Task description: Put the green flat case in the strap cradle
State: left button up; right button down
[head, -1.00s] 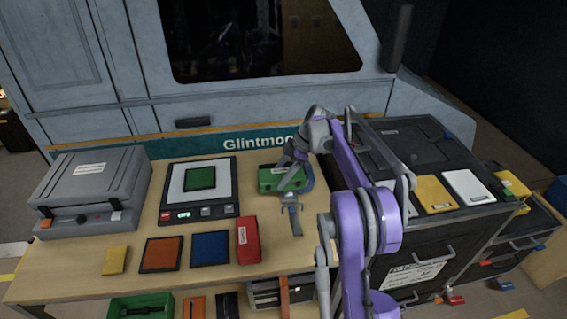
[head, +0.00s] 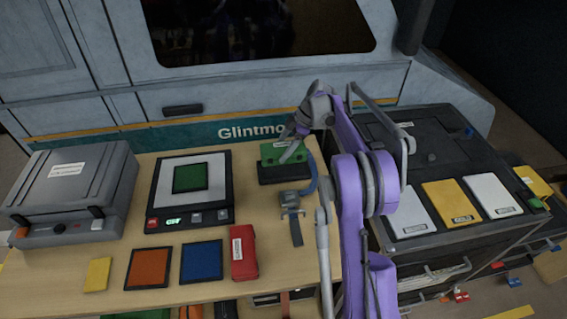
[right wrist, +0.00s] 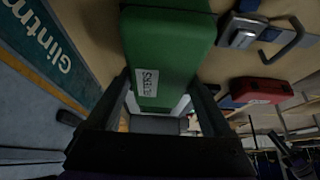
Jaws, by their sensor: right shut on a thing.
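The green flat case (head: 274,155), with a white label, is at the back right of the table. My right gripper (head: 303,133) is shut on it. In the right wrist view the green case (right wrist: 165,50) fills the space between the two fingers. A dark holder (head: 284,174) shows just below the case in the head view, with a blue strap (head: 311,178) at its right and a metal buckle (head: 293,199) in front. This looks like the strap cradle; whether the case touches it I cannot tell. My left gripper is not in view.
A scale (head: 159,190) with a green square stands at left of the case, beside a grey machine (head: 75,185). A red case (head: 243,252) and blue (head: 201,261), orange (head: 149,268) and yellow (head: 97,274) pieces lie in front. A van wall (head: 130,95) rises behind.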

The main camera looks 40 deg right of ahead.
aim_at(301, 145)
jog(key=shift+f, duration=3.3)
grip_release()
jog(key=shift+f, duration=0.1)
jog(key=v, duration=1.2)
jog(key=s+a+r+m+h, duration=0.2)
jog(key=s+a+m, duration=0.15)
jog(key=a, duration=0.65)
jog(key=s+a+r+m+h, duration=0.15)
jog(key=s+a, duration=0.25)
jog(key=a, duration=0.6)
jog(key=s+a+f+m+t+h, duration=0.1)
jog(key=s+a+f+m, duration=0.2)
jog(key=s, duration=0.6)
jog(key=s+a+f+m+t, duration=0.1)
jog(key=s+a+f+m, duration=0.3)
jog(key=s+a, duration=0.4)
jog(key=shift+s+a+f+h, duration=0.2)
jog(key=shift+s+f+h, duration=0.15)
jog(key=shift+s, duration=0.15)
